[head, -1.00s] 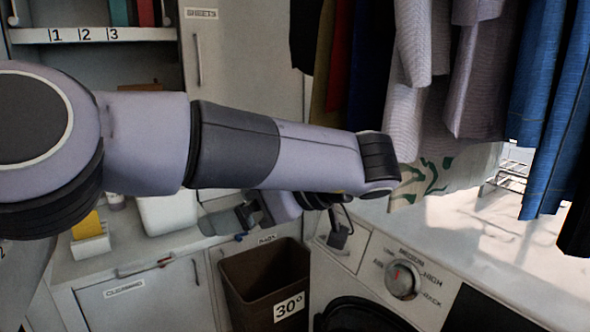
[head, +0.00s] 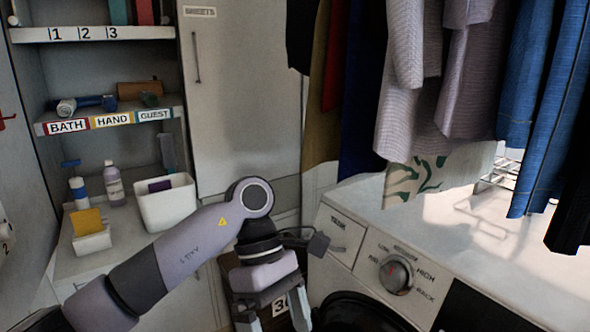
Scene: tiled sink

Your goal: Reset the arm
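My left arm (head: 190,245) comes in from the lower left, rises to its bent wrist joint and then turns down. My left gripper (head: 273,314) points downward near the bottom middle, with its two fingers spread apart and nothing seen between them. The lower ends of the fingers are close to the frame's bottom edge. The gripper is in front of the brown bin, whose label (head: 280,305) shows partly between the fingers. My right gripper is not in view.
A washing machine (head: 335,262) with a dial (head: 397,274) stands just right of the gripper. Clothes (head: 430,80) hang above it. A white container (head: 165,203) and bottles stand on the left counter, below a labelled shelf (head: 105,122). A tall cabinet (head: 240,90) is behind.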

